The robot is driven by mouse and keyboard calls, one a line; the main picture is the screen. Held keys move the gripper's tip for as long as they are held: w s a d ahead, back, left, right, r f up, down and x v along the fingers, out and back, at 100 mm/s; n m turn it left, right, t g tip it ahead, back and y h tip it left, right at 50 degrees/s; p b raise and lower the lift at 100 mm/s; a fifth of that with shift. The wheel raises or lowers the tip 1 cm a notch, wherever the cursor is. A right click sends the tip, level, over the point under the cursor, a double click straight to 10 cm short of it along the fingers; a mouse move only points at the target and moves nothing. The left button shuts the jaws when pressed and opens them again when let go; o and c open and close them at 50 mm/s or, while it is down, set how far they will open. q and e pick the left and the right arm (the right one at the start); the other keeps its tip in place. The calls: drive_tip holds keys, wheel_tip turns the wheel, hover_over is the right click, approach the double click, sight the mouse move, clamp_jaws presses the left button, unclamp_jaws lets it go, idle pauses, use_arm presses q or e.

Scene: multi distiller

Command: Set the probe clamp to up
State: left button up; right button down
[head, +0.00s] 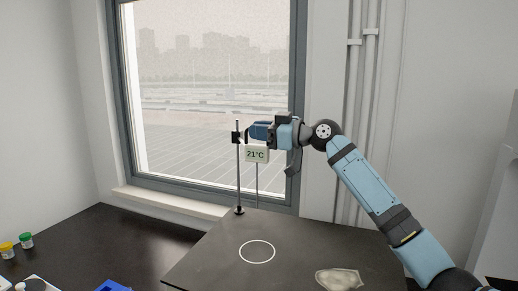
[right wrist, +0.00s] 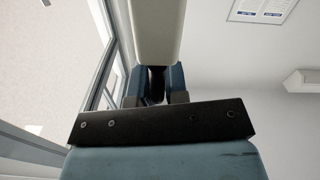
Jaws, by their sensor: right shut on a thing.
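The probe clamp (head: 236,138) is a small black block high on a thin upright rod (head: 239,175). A pale display box (head: 257,155) reading 21°C hangs beside the rod, with a thin probe (head: 257,184) pointing down below it. My right gripper (head: 256,131) is level with the clamp, just right of the rod, and shut on the clamp assembly. In the right wrist view, the pale box (right wrist: 159,30) lies between and beyond the gripper's blue fingers (right wrist: 157,88). The exact contact is hidden. My left gripper is in neither view.
The rod stands at the back of a dark raised board (head: 210,258) with a white circle (head: 257,252) marked on it. A pale irregular patch (head: 340,279) lies at the front right. Small yellow-capped (head: 6,249) and green-capped (head: 26,240) jars stand far left. A window (head: 205,90) is behind.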

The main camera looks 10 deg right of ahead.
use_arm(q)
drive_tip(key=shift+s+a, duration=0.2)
use_arm(e)
drive_tip(key=shift+d+r, duration=0.2)
drive_tip(key=shift+r, duration=0.8)
drive_tip(key=c, duration=1.2)
unclamp_jaws()
drive_tip(key=shift+w, duration=0.1)
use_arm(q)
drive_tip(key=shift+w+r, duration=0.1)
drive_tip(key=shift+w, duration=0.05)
use_arm(e)
drive_tip(key=shift+f, duration=0.15)
drive_tip(key=shift+d+f, duration=0.1)
drive_tip(key=shift+d, duration=0.05)
use_arm(q)
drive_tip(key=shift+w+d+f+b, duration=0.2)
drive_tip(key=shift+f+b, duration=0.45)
drive_tip(key=shift+b, duration=0.45)
use_arm(e)
drive_tip(key=v, duration=1.3)
drive_tip(key=shift+s, duration=0.3)
